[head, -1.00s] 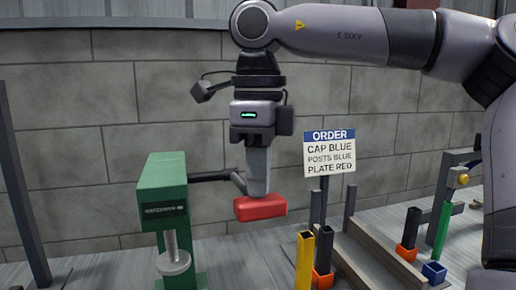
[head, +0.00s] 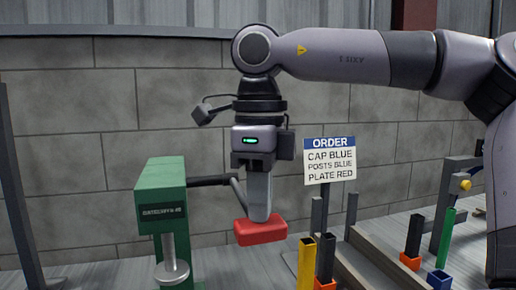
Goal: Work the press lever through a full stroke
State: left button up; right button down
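The green press (head: 162,205) stands at left with a grey ram and round foot (head: 172,272) at its front. Its lever, a dark rod (head: 208,180) with a bent grey arm, comes out to the right and slants down to a red handle (head: 260,231). My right gripper (head: 259,217) points straight down, its fingertips at the top of the red handle. The fingers show as one grey bar, so I cannot tell whether they are shut, or whether they grip the handle or only touch it. My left gripper is out of view.
An order sign (head: 330,160) stands right of the handle. Near it are a yellow post (head: 306,262), dark posts in orange bases, a green post (head: 443,238) and a blue socket (head: 438,280). A grey block wall closes off the back.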

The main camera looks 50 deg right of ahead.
aim_at(260, 228)
jog(key=shift+s+f, duration=0.1)
jog(key=shift+f, duration=0.5)
jog(key=shift+f+b, duration=0.1)
jog(key=shift+b, duration=0.2)
jog(key=shift+f+b, duration=0.95)
jog(key=shift+f, duration=0.4)
jog(key=shift+w+d+f+b, duration=0.15)
jog(key=shift+f+b, duration=0.3)
jog(key=shift+f, duration=0.25)
jog(key=shift+w+d+f+b, duration=0.15)
jog(key=shift+f+b, duration=0.25)
jog(key=shift+f, duration=0.25)
jog(key=shift+a, duration=0.1)
